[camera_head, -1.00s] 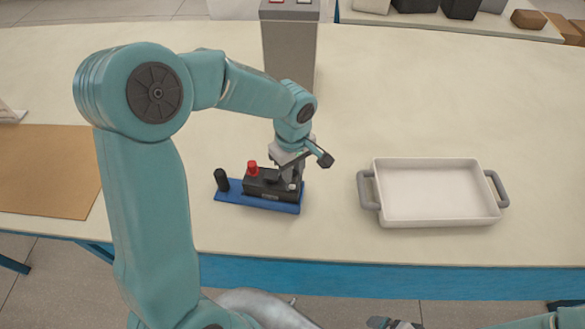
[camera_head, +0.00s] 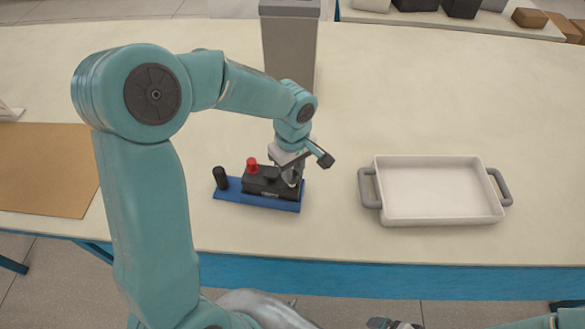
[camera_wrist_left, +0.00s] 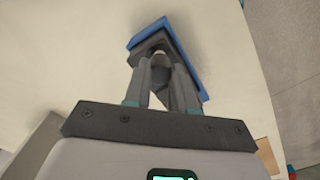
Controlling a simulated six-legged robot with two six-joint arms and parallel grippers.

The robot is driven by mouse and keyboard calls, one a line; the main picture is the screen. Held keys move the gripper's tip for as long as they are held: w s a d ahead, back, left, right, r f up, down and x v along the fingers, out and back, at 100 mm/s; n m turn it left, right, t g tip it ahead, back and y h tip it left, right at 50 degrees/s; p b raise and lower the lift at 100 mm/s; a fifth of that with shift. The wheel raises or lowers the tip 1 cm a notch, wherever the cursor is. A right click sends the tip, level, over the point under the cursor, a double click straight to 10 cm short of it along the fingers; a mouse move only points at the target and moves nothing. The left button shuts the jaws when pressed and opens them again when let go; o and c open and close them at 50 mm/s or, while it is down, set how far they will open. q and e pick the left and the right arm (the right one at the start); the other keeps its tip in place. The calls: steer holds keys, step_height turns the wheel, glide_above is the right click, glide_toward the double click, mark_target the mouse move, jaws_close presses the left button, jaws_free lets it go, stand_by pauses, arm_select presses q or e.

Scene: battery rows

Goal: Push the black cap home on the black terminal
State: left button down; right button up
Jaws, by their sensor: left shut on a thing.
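A black battery (camera_head: 268,182) sits on a blue base plate (camera_head: 230,194) near the table's front edge. A red cap (camera_head: 252,164) stands on its left terminal. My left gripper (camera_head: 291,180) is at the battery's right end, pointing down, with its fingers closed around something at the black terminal. I take this for the black cap, but the fingers hide most of it, and I cannot tell how far down it sits. The wrist view shows the fingers (camera_wrist_left: 163,85) over the dark battery and blue plate. My right gripper (camera_head: 392,323) shows only partly at the bottom edge.
A black upright cylinder (camera_head: 220,178) stands at the blue plate's left end. A white tray with grey handles (camera_head: 440,222) lies to the right, and a brown mat (camera_head: 45,170) to the left. A grey pillar (camera_head: 290,55) stands behind. The table between battery and tray is clear.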

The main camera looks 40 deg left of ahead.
arm_select(q)
steer(key=shift+f+b, duration=0.25)
steer(key=shift+b, duration=0.05)
steer(key=shift+f, duration=0.2)
steer(key=shift+f+b, duration=0.45)
steer(key=shift+b, duration=0.25)
stand_by(0.7)
steer(key=shift+c, duration=1.9)
jaws_free()
steer(key=shift+r, duration=0.1)
steer(key=shift+r+p, duration=2.2)
steer(key=shift+r, duration=1.25)
